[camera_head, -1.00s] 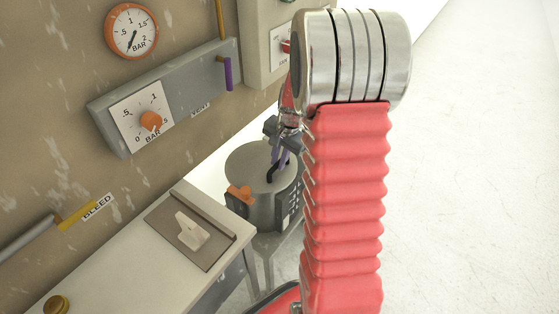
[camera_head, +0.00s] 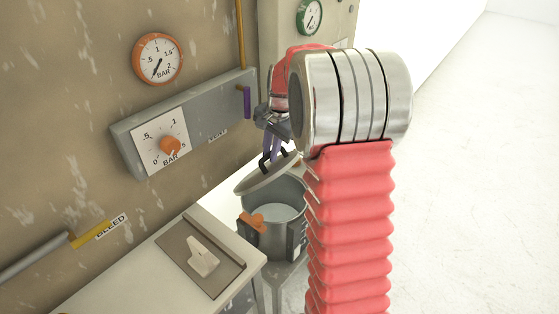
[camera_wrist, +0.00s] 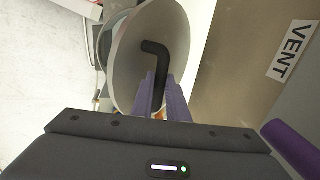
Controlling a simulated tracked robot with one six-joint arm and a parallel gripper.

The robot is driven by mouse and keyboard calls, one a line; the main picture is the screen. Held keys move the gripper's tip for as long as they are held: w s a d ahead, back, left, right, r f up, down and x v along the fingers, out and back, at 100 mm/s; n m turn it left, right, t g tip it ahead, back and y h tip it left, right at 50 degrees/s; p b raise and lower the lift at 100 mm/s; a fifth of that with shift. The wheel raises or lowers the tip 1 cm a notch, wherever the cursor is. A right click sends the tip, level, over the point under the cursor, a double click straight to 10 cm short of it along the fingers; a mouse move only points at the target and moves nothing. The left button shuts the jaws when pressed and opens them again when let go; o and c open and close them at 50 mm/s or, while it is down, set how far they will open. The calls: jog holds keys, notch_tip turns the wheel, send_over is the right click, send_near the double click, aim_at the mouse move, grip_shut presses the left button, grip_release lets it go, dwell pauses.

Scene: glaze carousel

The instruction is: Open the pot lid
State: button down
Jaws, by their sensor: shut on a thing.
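The pot (camera_head: 272,215) is a grey metal cylinder with an orange clamp (camera_head: 252,221) on its near left side. Its mouth shows a pale, smooth surface inside. The round grey lid (camera_head: 262,180) is tilted up, its rim raised above the pot's left and far side. In the wrist view the lid (camera_wrist: 123,60) fills the upper middle, with a black bent handle (camera_wrist: 155,48) on it. My gripper (camera_head: 277,153) has purple fingers, shut on the handle; they also show in the wrist view (camera_wrist: 163,95). My arm hides part of the pot's right side.
A bench (camera_head: 150,272) with a white switch (camera_head: 203,258) stands in front left of the pot. On the wall are a grey panel with an orange knob (camera_head: 170,146), an orange-rimmed gauge (camera_head: 158,59) and a purple lever (camera_head: 247,102). Floor at right is clear.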

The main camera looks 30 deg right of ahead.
jog(key=shift+w+a, duration=0.35)
jog(key=shift+f, duration=0.1)
jog(key=c, duration=2.1)
grip_release()
jog(key=o, duration=0.4)
jog(key=shift+d, duration=0.1)
jog(key=shift+r, duration=0.2)
jog(key=v, duration=1.3)
jog(key=shift+r, duration=0.3)
